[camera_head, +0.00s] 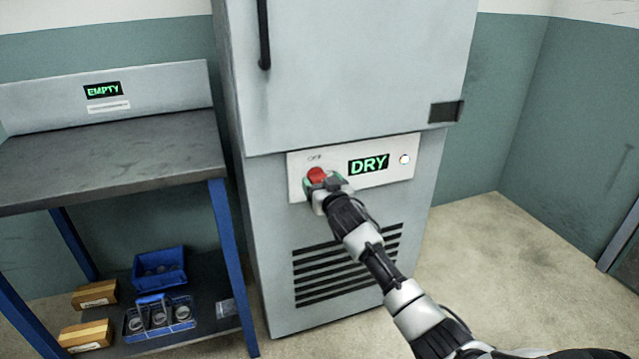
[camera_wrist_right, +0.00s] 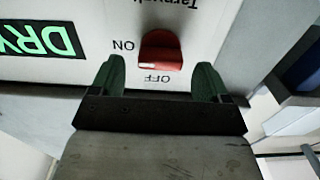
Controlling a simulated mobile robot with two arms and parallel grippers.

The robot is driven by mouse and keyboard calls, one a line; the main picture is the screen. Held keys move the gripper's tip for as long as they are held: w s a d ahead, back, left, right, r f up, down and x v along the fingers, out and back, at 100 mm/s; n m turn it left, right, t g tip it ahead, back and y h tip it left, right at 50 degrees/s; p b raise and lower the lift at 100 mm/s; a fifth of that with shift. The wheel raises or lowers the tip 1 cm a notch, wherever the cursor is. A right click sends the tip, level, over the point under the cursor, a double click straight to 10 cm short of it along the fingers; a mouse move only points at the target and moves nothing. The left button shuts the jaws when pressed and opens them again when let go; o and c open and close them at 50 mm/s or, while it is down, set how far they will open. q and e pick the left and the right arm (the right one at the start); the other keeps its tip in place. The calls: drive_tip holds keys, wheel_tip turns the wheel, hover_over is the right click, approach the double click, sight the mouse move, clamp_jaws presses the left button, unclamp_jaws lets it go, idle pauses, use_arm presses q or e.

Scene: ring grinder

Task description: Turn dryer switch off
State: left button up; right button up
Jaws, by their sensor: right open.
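The dryer (camera_head: 345,75) is a tall grey cabinet with a white control panel (camera_head: 400,176) on its front. The red switch knob (camera_head: 317,174) is at the left of the panel, beside a green "DRY" display (camera_head: 368,164). In the right wrist view the knob (camera_wrist_right: 160,50) shows close up, with "ON" and "OFF" printed around it. My right gripper (camera_head: 322,184) is at the knob. In the right wrist view its two green fingers (camera_wrist_right: 160,80) are open, one to each side of the knob, with visible gaps. My left gripper is not in view.
A workbench (camera_head: 110,160) with blue legs and an "EMPTY" sign (camera_head: 103,90) stands left of the dryer. Its lower shelf holds a blue bin (camera_head: 158,268), a blue basket (camera_head: 160,318) and cardboard boxes (camera_head: 86,335). The floor right of the dryer is clear.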

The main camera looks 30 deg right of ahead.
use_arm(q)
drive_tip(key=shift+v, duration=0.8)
use_arm(e)
drive_tip(key=shift+x, duration=0.95)
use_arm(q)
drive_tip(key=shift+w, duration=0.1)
use_arm(e)
drive_tip(key=c, duration=0.9)
